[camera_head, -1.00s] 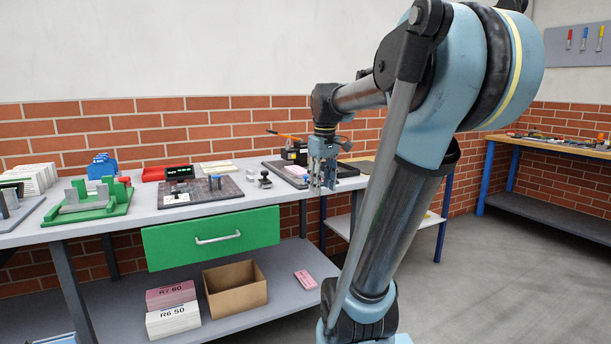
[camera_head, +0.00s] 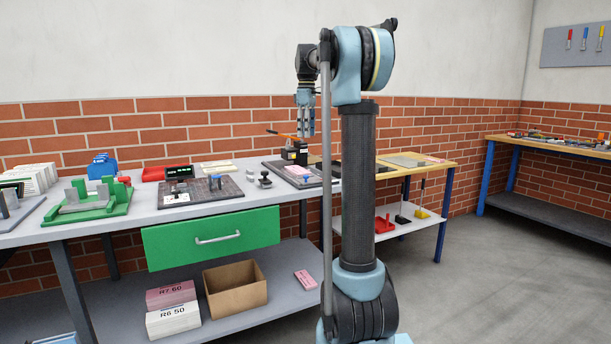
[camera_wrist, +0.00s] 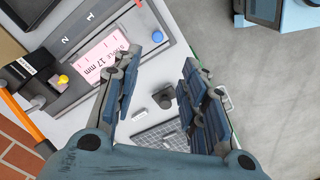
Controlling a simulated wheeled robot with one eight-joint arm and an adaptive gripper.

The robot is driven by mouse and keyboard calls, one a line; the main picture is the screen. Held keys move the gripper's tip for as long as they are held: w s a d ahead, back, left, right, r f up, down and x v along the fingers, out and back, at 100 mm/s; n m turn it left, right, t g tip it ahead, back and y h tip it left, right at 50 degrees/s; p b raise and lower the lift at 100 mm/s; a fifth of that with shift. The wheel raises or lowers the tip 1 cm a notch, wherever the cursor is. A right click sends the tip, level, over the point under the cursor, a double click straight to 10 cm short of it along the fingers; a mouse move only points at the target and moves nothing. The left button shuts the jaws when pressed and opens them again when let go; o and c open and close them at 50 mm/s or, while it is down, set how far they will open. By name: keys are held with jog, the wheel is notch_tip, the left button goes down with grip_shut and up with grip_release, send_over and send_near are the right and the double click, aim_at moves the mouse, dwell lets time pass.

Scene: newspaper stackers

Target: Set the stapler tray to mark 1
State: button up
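The stapler (camera_head: 293,152), black with an orange lever, stands toward the back right of the grey bench. In the wrist view the stapler (camera_wrist: 34,74) is at the left edge. A blue knob (camera_wrist: 157,37) and a yellow knob (camera_wrist: 63,79) show there. My gripper (camera_head: 305,133) hangs above this end of the bench, its fingers (camera_wrist: 160,65) apart and empty.
A dark board (camera_head: 225,187) with small parts and a green fixture (camera_head: 95,207) are farther left. A dark knob-like object (camera_wrist: 164,97) stands near the tray base. A green drawer (camera_head: 210,237) is under the bench. A wooden-topped table (camera_head: 420,164) stands to the right.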

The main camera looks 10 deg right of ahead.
jog(key=f, duration=1.7)
jog(key=shift+w+f, duration=0.15)
jog(key=shift+w, duration=0.2)
grip_shut()
jog(key=shift+w+a, duration=0.1)
